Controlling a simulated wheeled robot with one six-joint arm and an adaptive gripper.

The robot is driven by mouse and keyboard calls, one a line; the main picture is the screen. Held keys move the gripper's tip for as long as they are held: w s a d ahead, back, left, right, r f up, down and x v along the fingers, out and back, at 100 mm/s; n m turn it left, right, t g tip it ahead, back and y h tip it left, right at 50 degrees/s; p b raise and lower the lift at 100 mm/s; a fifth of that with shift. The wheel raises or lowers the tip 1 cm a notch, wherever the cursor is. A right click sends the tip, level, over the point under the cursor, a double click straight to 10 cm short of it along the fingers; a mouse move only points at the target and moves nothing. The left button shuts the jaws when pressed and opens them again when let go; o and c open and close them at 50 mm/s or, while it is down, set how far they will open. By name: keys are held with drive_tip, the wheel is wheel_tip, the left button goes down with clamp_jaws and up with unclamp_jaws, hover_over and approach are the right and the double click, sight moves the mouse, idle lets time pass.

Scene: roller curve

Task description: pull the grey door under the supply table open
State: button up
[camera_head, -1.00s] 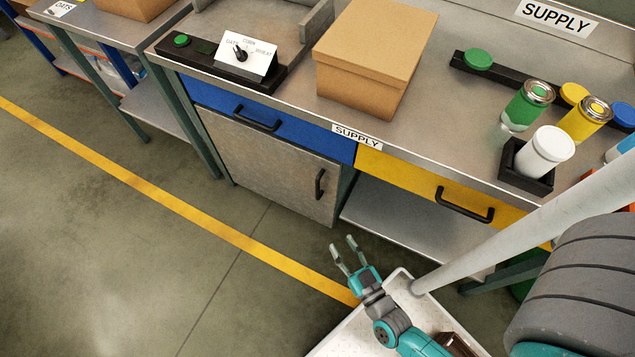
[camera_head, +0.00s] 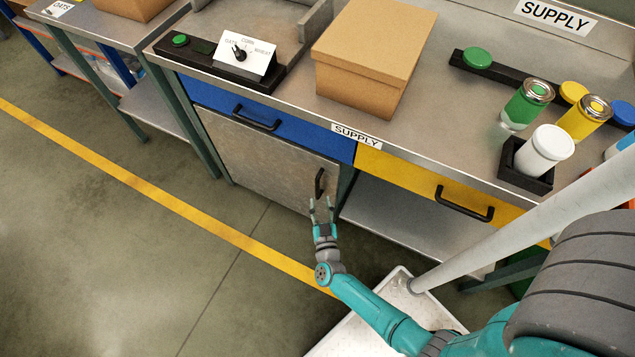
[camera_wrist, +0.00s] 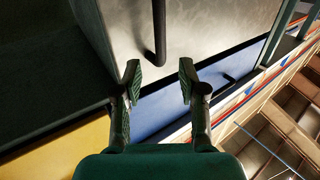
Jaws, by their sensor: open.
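The grey door (camera_head: 265,165) under the supply table is shut, below the blue drawer (camera_head: 232,106). Its black upright handle (camera_head: 319,183) is near the door's right edge. My gripper (camera_head: 321,204) is open and just below and in front of the handle in the head view. In the wrist view the handle (camera_wrist: 159,34) stands beyond and between the two open fingertips of my gripper (camera_wrist: 160,80), with the grey door (camera_wrist: 205,30) behind it. The fingers look apart from the handle; the exact gap is hard to tell.
The yellow drawer (camera_head: 440,190) with a black handle is right of the door, above an open lower shelf (camera_head: 405,222). A cardboard box (camera_head: 374,60), cans and a white jar (camera_head: 545,150) stand on the table. The floor left of the yellow line (camera_head: 190,212) is clear.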

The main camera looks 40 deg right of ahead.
sight(318, 185)
drive_tip(key=x, duration=0.8)
drive_tip(key=shift+d, duration=0.1)
drive_tip(key=shift+c, duration=0.2)
clamp_jaws()
